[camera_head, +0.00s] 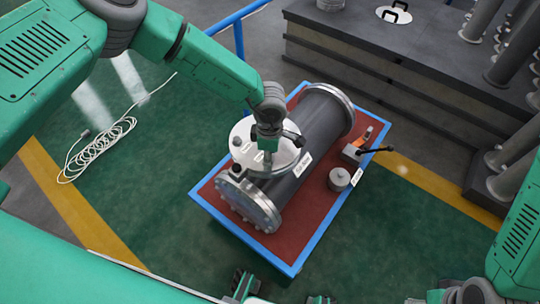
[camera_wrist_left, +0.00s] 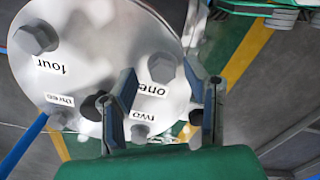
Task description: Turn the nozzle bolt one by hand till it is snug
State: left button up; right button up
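The nozzle's round pale flange cover (camera_head: 246,131) sits on top of the dark grey shell (camera_head: 322,120). In the left wrist view, the cover (camera_wrist_left: 85,75) carries labels one to four. The hex head of nozzle bolt one (camera_wrist_left: 162,67) stands by the "one" label (camera_wrist_left: 152,89). My left gripper (camera_head: 268,153) is over the cover. In the wrist view its fingers (camera_wrist_left: 160,76) are apart, one on each side of bolt one's head, with a visible gap; contact is not seen. Bolt four (camera_wrist_left: 35,36) and bolt two (camera_wrist_left: 140,132) also show.
The shell lies on a red-topped table with a blue rim (camera_head: 213,210). A coiled white cable (camera_head: 98,148) lies on the green floor. A dark bench (camera_head: 380,70) stands behind.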

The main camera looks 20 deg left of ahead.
pick_arm(q)
jog(key=shift+r, duration=0.25)
notch_tip(320, 180, up, 11)
jog(key=shift+r, duration=0.15)
dwell(0.4)
